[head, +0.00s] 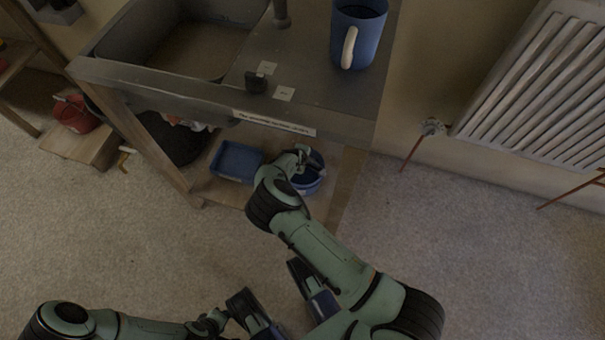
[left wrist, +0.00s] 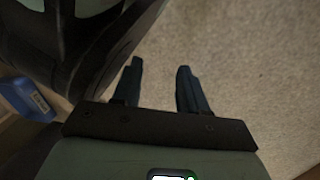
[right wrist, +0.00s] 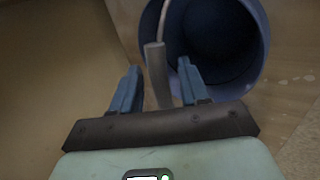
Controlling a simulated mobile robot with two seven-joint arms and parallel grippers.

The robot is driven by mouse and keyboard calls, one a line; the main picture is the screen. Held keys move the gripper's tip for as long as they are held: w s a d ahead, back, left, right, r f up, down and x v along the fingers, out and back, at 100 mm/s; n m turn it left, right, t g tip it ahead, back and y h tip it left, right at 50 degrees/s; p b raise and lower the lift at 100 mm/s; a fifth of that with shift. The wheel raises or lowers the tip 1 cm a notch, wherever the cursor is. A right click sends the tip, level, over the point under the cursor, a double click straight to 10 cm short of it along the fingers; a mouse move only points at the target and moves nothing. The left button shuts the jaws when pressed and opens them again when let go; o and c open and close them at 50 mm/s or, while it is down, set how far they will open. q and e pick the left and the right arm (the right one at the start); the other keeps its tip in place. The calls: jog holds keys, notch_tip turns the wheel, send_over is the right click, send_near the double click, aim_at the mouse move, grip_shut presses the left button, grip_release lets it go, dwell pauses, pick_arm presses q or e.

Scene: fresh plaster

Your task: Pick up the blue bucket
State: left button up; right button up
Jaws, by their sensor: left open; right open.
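The blue bucket (head: 314,178) stands on the low wooden shelf under the counter, partly hidden behind my right arm in the head view. In the right wrist view I look into the open blue bucket (right wrist: 225,45). Its thin handle has a grey grip (right wrist: 156,72) that shows between the fingers of my right gripper (right wrist: 158,68). That gripper is open, and I cannot tell whether either finger touches the grip. My left gripper (left wrist: 159,65) is open and empty, above the carpet and away from the bucket.
A blue tray (head: 236,160) lies left of the bucket on the shelf. The counter edge (head: 240,112) overhangs them. A blue jug (head: 357,35) with a pale handle stands on top. A radiator (head: 540,85) is at the right, with open carpet (head: 450,250) below it.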

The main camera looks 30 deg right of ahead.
grip_shut()
